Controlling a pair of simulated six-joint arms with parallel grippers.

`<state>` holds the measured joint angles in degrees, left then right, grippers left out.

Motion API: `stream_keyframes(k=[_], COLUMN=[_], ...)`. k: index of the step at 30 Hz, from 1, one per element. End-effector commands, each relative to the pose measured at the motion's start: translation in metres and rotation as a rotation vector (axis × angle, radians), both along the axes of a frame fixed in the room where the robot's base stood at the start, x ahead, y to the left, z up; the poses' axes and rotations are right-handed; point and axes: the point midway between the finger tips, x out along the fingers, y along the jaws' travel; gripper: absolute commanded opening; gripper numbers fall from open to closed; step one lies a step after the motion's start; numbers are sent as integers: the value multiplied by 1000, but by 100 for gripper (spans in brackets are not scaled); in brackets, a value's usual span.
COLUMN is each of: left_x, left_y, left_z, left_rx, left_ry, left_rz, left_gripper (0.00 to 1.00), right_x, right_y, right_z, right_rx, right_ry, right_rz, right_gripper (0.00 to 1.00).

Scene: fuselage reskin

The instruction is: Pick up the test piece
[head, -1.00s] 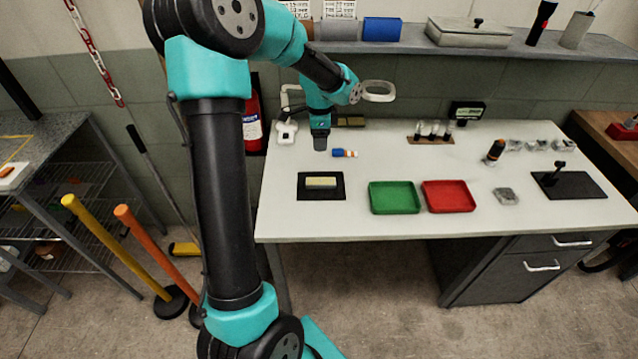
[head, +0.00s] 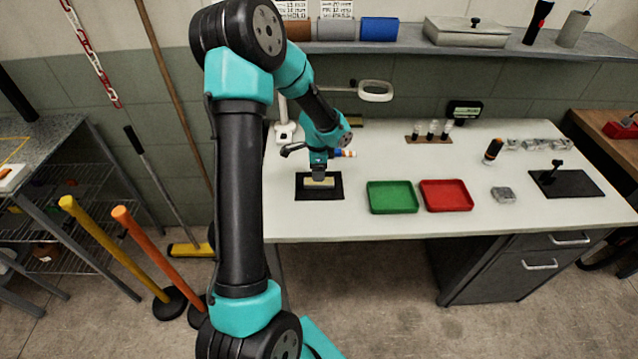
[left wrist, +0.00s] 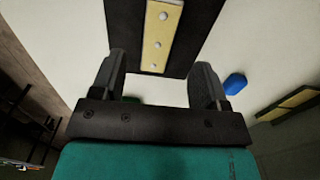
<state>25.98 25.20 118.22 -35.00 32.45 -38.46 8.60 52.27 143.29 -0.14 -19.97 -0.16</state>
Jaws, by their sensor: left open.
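The test piece looks like a pale yellow strip (head: 308,184) lying on a black mat (head: 304,195) at the left of the white table. The height left above the strip is hard to tell. My right gripper is not in view.
A green tray (head: 393,208) and a red tray (head: 446,207) stand right of the mat. A blue-and-orange item (head: 345,153) lies behind the gripper, near a ring lamp (head: 375,96). A rack of small bottles (head: 428,138) is at the back. The table front is clear.

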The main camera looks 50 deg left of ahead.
Motion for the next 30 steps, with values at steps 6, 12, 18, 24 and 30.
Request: stream_keyframes(k=[6,12,18,24,30], left_x=[0,0,0,0,0], left_y=[0,-1,-4,-4,-4], left_z=[0,-9,-37,-51,-51], left_rx=[1,0,0,0,0], left_ry=[-1,3,3,0,0], left_rz=[0,-1,0,0,0], left_gripper=[68,68,68,68,68], right_x=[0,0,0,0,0], right_y=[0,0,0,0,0], right_z=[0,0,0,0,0], right_rx=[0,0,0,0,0], right_ry=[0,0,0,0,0], right_rz=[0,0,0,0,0], right_gripper=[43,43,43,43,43])
